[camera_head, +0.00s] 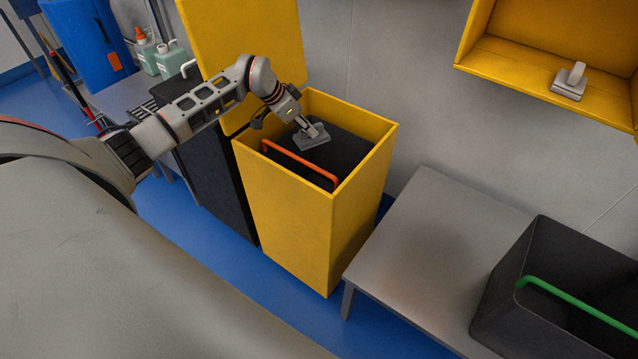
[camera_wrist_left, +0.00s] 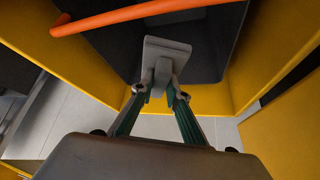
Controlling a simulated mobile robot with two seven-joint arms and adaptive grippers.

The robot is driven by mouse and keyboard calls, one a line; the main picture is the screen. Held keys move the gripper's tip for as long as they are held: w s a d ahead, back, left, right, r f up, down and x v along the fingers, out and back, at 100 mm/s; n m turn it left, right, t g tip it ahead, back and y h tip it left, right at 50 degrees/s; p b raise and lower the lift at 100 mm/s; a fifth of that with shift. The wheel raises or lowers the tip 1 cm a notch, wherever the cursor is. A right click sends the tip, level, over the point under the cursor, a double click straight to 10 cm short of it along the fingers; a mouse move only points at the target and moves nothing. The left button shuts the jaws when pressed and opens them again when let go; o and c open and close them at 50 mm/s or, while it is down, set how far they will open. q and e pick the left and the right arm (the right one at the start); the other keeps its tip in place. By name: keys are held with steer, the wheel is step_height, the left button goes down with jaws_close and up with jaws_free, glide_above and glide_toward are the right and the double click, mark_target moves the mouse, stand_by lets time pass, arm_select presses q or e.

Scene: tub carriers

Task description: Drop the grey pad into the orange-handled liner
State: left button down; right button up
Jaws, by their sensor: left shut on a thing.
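A grey pad (camera_head: 311,137) with an upright grip is held by my left gripper (camera_head: 305,124), which is shut on that grip. The pad is over the opening of a dark liner (camera_head: 350,150) with an orange handle (camera_head: 300,165). The liner sits inside a tall yellow bin (camera_head: 290,220) with its lid up. In the left wrist view, the pad (camera_wrist_left: 164,48) is between the fingertips (camera_wrist_left: 161,95), with the orange handle (camera_wrist_left: 150,12) beyond it. How high the pad is above the liner floor is hard to tell. My right gripper is not in view.
A dark tub with a green handle (camera_head: 570,302) stands on a grey table (camera_head: 430,240) at the right. A second grey pad (camera_head: 570,82) lies on a yellow wall shelf (camera_head: 530,75). Bottles (camera_head: 170,62) stand at the back left. Blue floor shows between.

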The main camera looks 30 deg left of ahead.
arm_select(q)
steer(key=shift+r, duration=0.15)
steer(key=c, duration=1.9)
jaws_free()
steer(key=v, duration=1.2)
steer(key=shift+d, duration=0.15)
